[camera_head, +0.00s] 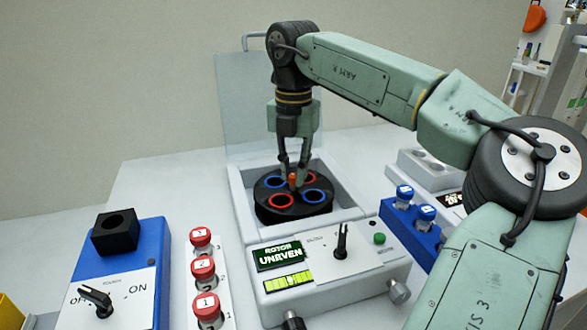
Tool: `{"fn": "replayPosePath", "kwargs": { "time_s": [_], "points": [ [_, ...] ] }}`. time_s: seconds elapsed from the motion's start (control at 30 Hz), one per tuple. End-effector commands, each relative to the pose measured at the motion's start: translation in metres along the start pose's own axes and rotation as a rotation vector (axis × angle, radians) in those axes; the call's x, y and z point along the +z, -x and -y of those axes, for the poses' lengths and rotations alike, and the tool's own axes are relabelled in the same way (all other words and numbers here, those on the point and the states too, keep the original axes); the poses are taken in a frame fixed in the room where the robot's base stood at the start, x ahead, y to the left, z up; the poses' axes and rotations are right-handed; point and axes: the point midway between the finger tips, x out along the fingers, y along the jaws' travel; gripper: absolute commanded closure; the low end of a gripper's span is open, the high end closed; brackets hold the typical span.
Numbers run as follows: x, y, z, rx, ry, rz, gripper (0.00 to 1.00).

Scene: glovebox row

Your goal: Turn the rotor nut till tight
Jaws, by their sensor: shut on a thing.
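The rotor (294,212) is a black disc with red-ringed and blue-ringed wells, set inside the open white centrifuge (232,200). The rotor nut (293,180) is a small orange-red piece standing at the rotor's centre. My gripper (293,177) reaches down from above and is shut on the nut, with a finger on each side of it. The fingers hide part of the nut. The centrifuge's display (279,254) reads "ROTOR UNEVEN". The lid (238,105) stands raised behind the rotor.
A rack with red-capped numbered vials (204,270) stands left of the centrifuge. Further left is a blue device (150,262) with a black block and an ON switch. Blue-capped vials (427,213) stand in a blue rack at right. The centrifuge's front panel carries a black lever (341,242) and green button (379,238).

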Motion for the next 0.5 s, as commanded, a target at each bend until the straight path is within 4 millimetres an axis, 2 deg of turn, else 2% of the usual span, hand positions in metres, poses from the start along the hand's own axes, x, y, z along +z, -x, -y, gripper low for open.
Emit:
{"fn": "replayPosePath", "kwargs": {
  "time_s": [0.5],
  "points": [
    [0.001, 0.0009, 0.0008, -0.001, -0.074, 0.004, 1.0]
  ]
}}
